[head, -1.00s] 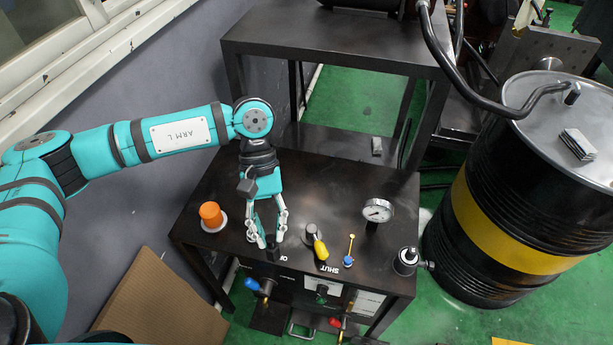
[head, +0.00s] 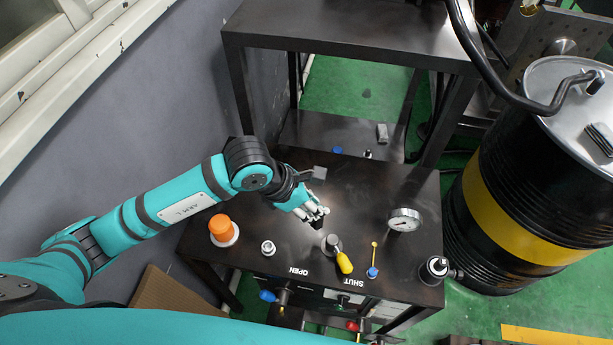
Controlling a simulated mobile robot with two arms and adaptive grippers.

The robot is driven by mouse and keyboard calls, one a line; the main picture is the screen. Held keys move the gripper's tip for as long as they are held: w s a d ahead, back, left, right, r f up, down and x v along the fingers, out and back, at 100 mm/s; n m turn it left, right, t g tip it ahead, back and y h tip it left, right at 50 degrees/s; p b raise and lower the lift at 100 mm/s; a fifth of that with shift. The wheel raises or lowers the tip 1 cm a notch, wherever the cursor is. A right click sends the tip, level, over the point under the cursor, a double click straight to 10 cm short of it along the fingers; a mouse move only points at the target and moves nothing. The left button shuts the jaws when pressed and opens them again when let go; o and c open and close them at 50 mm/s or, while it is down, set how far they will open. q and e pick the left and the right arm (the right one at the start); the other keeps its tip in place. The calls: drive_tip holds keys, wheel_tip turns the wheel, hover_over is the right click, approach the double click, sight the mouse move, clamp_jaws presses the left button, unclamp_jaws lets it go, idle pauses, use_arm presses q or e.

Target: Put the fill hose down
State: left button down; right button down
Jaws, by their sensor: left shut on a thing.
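My left gripper (head: 316,218) is above the black bench top (head: 370,180), left of the gauge. It is shut on a small dark piece (head: 318,225), mostly hidden by the fingers; I cannot tell whether this is the fill hose's end. No hose is seen trailing from it. A bare silver fitting (head: 268,247) stands on the bench by the OPEN label. A thick black hose (head: 497,92) arches down at the right to the drum lid (head: 555,75). My right gripper is not in view.
On the bench stand an orange knob (head: 222,229), a yellow-handled valve (head: 344,262), a small yellow-and-blue lever (head: 373,258), a gauge (head: 404,220) and a dark cylindrical fitting (head: 436,268). A black drum (head: 500,225) stands right of it. The rear bench top is clear.

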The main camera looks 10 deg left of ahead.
use_arm(q)
drive_tip(key=w+a+f+p, duration=0.2)
drive_tip(key=w+a, duration=0.1)
drive_tip(key=w, duration=0.4)
drive_tip(key=w+a+f+p, duration=0.3)
drive_tip(key=w, duration=0.4)
drive_tip(key=shift+w, duration=0.1)
drive_tip(key=shift+f, duration=0.25)
drive_tip(key=c, duration=1.2)
unclamp_jaws()
drive_tip(key=shift+r, duration=0.1)
